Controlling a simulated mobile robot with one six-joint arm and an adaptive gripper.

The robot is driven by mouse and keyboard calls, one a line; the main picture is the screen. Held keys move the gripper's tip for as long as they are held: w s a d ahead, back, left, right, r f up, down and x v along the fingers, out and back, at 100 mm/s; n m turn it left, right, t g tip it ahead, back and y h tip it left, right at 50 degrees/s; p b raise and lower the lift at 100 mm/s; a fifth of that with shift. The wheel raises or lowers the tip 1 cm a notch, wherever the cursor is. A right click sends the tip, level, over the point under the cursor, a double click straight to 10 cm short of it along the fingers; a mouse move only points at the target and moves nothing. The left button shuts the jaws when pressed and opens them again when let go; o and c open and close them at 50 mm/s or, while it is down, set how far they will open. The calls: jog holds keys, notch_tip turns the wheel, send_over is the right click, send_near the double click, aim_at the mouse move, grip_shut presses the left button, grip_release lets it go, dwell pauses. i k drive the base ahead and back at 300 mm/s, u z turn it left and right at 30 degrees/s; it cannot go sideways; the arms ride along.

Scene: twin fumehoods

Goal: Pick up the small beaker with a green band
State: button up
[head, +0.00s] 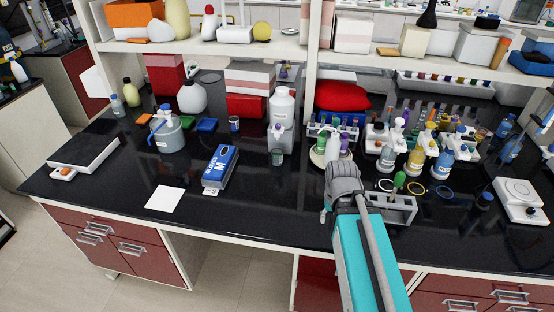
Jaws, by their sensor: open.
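A small clear glass vessel (277,156) with a dull greenish tint stands upright on the black bench, in front of a white bottle. It looks like the small beaker, but its band is too small to make out clearly. My gripper (327,204) is at the end of my teal and grey arm, over the bench to the right of and nearer than this vessel. It is open and apart from the vessel. The grey wrist hides most of the gripper, and its fingertips are hard to make out. Nothing shows held in it.
A blue box (220,168) and a white sheet (165,199) lie to the left. A grey rack (398,211) stands right of my wrist. White and green bottles (333,147) stand behind it. A shelf upright (312,65) rises at the back. The bench front between sheet and arm is clear.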

aim_at(277, 157)
jog(key=u, duration=1)
jog(key=i, duration=0.4)
jog(key=z, duration=0.2)
